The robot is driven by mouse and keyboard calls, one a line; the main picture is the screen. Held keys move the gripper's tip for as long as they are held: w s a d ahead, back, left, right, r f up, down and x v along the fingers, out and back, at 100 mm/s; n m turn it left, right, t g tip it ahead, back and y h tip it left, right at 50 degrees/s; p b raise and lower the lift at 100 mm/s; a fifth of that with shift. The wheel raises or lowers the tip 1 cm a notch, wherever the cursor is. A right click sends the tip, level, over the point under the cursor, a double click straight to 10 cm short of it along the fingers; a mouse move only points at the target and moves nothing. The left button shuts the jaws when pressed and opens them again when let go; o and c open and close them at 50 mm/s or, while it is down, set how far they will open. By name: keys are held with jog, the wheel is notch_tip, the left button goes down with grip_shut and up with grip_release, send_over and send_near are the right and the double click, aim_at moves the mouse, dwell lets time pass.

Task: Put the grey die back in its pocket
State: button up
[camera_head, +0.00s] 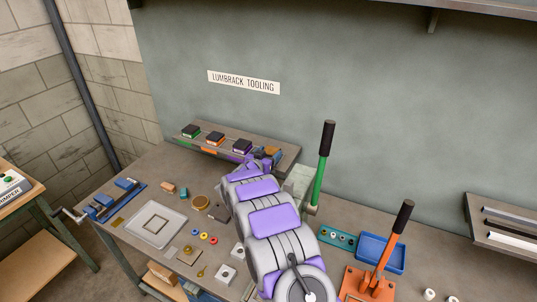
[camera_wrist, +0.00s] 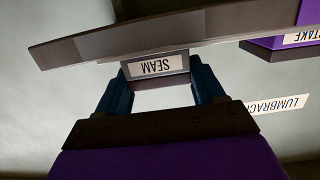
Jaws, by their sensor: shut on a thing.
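In the wrist view, a grey block with a white label reading SEAM (camera_wrist: 155,65) sits between the two blue fingers of my gripper (camera_wrist: 160,75). I take it to be the grey die. My gripper is shut on it. The rack (camera_wrist: 90,45) shows as a long dark beam right behind the die; I cannot tell whether they touch. In the head view, my gripper (camera_head: 266,154) is at the right end of the rack (camera_head: 208,147). My arm and fingers hide the die and its pocket there.
On the rack stand a green die (camera_head: 190,131), an orange die (camera_head: 214,138) and a purple die (camera_head: 242,146), the last close left of my gripper. A green-handled press lever (camera_head: 322,165) rises just right of my arm. Small parts and a tray (camera_head: 156,224) lie on the bench.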

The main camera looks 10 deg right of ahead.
jog(key=shift+d+f, duration=0.15)
jog(key=shift+d, duration=0.1)
dwell(0.6)
jog(key=shift+p, duration=0.65)
dwell(0.7)
jog(key=o, duration=1.8)
jog(key=shift+c, duration=0.2)
jog(key=shift+f, duration=0.1)
jog(key=shift+s, duration=0.1)
jog(key=v, duration=1.7)
jog(key=shift+a, duration=0.15)
